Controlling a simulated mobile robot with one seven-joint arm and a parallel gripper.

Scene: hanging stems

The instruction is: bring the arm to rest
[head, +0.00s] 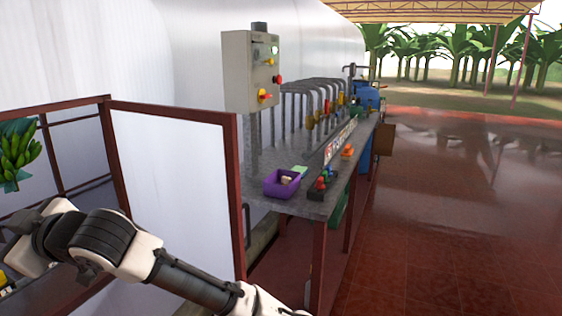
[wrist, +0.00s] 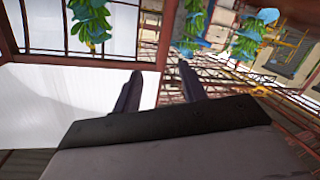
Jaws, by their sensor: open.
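My gripper (wrist: 158,82) shows in the wrist view with its two dark fingers apart and nothing between them. In the head view my arm crosses the lower left, and the gripper itself is not clearly seen there. A hanging green banana bunch (head: 20,150) with blue-green leaves is at the left edge of the head view, above my arm. In the wrist view hanging bunches show along the top, one at the left (wrist: 90,22) and others at the right (wrist: 247,38), all beyond the fingertips and apart from them.
A white panel in a red-brown frame (head: 175,175) stands right beside my arm. Behind it is a grey workbench (head: 310,200) with a purple bin (head: 281,184) and a control box (head: 250,72). The tiled floor (head: 450,230) at the right is clear.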

